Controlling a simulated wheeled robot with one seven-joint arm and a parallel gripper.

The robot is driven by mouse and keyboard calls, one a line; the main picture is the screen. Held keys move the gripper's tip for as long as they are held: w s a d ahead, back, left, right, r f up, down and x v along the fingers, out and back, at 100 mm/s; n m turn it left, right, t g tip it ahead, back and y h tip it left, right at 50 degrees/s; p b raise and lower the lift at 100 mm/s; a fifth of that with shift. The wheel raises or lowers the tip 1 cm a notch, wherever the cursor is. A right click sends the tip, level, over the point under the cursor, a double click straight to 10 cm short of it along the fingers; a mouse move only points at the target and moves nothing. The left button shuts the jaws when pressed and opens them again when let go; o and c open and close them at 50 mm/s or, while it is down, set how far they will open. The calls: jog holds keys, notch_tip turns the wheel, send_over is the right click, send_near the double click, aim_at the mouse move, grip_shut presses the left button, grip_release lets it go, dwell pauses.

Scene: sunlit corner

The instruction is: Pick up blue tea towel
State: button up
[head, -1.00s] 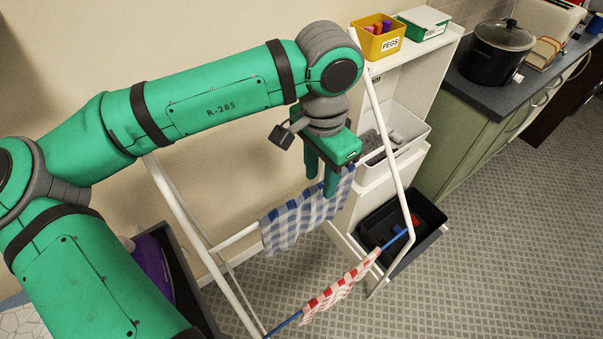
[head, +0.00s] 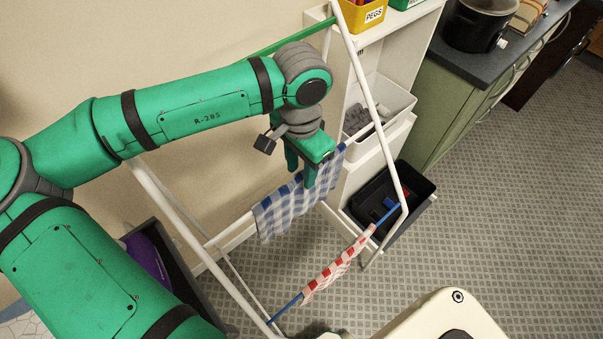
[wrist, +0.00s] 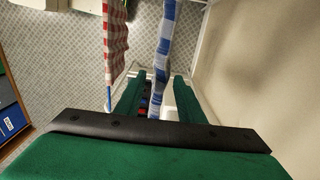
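The blue tea towel (head: 283,212), blue-and-white checked, hangs over a white rail of the drying rack (head: 174,215). My gripper (head: 299,177) points down at the towel's upper edge, its fingers overlapping the towel in the head view. In the wrist view, the blue towel (wrist: 165,45) runs as a narrow strip into the gap between the two spread fingers of my gripper (wrist: 157,80). The fingers stand apart with space on each side of the cloth. I cannot tell how deep the cloth sits between them.
A red-and-white checked towel (head: 338,266) hangs on the rack's lower blue rail, also left of the blue one in the wrist view (wrist: 115,45). A black crate (head: 418,184), a white bin (head: 385,108) and a yellow pegs box (head: 360,14) are right. Floor is clear further right.

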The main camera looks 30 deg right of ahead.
jog(key=shift+w+f, duration=0.1)
jog(key=shift+f, duration=1)
jog(key=shift+c, duration=0.7)
grip_shut()
jog(key=shift+r, duration=0.1)
notch_tip(320, 180, up, 7)
jog(key=shift+f, duration=0.1)
